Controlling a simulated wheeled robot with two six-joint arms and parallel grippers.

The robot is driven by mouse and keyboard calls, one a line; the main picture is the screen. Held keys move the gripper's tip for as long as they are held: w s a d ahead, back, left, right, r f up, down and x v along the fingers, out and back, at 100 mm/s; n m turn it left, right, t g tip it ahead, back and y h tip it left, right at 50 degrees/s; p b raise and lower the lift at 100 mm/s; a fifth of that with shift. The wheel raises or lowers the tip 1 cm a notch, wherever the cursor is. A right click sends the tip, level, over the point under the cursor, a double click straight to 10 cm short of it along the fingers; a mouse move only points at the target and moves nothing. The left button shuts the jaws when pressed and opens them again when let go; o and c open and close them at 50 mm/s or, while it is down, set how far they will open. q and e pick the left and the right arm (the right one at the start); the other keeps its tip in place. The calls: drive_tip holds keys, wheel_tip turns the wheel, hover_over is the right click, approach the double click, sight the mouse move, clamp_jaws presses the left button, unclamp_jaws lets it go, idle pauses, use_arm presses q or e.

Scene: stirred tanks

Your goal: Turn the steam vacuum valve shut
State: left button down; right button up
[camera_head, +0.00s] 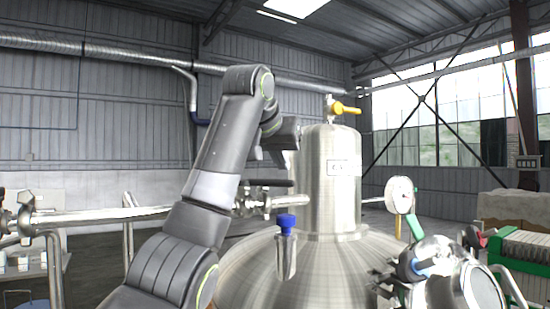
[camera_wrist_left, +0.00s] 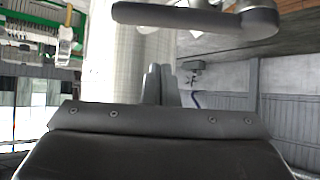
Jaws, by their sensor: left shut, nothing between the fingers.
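A valve with a dark lever handle (camera_head: 270,183) sits on the pipe left of the steel tank's column (camera_head: 331,195). The lever lies roughly level. A dark lever (camera_wrist_left: 195,17) with a rounded end, seemingly the same one, crosses the top of the left wrist view, which is upside down. My left gripper (camera_head: 288,140) is beside the column, above the lever. Its fingers (camera_wrist_left: 161,85) are shut and empty, apart from the lever. No label tells which valve is the steam vacuum valve. My right gripper is out of view.
A yellow-handled valve (camera_head: 345,108) tops the column. A blue-capped fitting (camera_head: 286,224) stands on the dome (camera_head: 250,270). A gauge (camera_head: 400,194) and more fittings are at right. A steel pipe (camera_head: 100,215) runs in from the left.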

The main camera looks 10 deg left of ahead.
sight(269, 183)
use_arm(q)
drive_tip(key=s, duration=0.1)
drive_tip(key=s+f, duration=0.1)
drive_tip(key=s, duration=0.1)
drive_tip(key=shift+s+a, duration=0.1)
drive_tip(key=shift+a, duration=0.05)
drive_tip(key=shift+s+a+f, duration=0.1)
drive_tip(key=shift+s+f, duration=0.15)
drive_tip(key=shift+f, duration=0.15)
drive_tip(key=shift+s, duration=0.15)
